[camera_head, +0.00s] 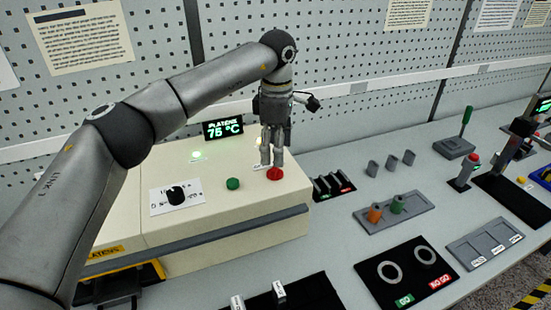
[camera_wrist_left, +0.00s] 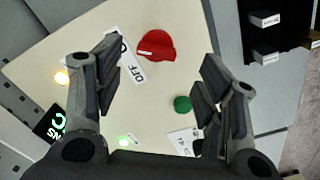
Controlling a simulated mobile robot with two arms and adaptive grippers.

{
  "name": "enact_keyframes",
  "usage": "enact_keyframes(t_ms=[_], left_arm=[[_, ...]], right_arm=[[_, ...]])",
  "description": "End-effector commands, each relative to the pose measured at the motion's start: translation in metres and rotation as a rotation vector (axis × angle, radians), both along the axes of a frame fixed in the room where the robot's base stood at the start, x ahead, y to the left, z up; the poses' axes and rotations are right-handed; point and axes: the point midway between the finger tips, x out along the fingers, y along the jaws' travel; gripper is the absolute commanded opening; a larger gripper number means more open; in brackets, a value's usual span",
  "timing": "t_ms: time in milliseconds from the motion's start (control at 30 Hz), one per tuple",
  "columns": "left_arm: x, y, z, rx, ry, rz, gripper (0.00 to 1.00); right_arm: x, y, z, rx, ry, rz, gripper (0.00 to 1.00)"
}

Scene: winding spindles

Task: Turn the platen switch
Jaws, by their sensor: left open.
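A red round switch (camera_head: 275,174) sits at the right end of the cream machine's top (camera_head: 225,192). In the left wrist view the red switch (camera_wrist_left: 157,46) has a white mark, with a white OFF label (camera_wrist_left: 130,62) beside it. My left gripper (camera_head: 272,158) points down above the machine, close to the red switch. In the left wrist view its fingers (camera_wrist_left: 162,62) are apart, with the switch beyond and between the tips and nothing held. Any contact cannot be told. A display (camera_head: 222,128) reads PLATENS 75 °C. My right gripper is out of view.
A green button (camera_head: 233,183) and a black knob (camera_head: 176,195) are on the same top. An orange light (camera_wrist_left: 61,78) glows near the switch. To the right stand a black rack (camera_head: 332,186), a grey tray (camera_head: 394,211) and a GO/NO GO board (camera_head: 407,270).

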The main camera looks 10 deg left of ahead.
Motion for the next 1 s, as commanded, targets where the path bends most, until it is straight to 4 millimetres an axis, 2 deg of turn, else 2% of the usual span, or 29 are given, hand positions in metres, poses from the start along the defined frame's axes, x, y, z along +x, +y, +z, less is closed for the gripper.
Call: enact_keyframes(t_ms=[133,300,433,667,767,1000], left_arm=[[-0.001,0.001,-0.026,0.002,0.003,0.001,0.64],[0.000,0.001,-0.045,0.001,0.001,0.000,0.64],[0.000,0.000,-0.051,0.000,-0.001,0.000,0.64],[0.000,0.001,-0.052,0.001,-0.001,0.001,0.64],[0.000,0.001,-0.052,0.000,-0.001,0.001,0.54],[0.000,0.001,-0.052,0.000,-0.001,0.001,0.23]], right_arm=[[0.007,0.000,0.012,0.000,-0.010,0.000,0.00],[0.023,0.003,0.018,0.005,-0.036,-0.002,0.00],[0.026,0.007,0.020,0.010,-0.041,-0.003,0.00],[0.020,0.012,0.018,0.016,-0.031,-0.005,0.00],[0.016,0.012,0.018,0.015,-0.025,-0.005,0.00],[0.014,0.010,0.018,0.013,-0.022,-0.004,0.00]])
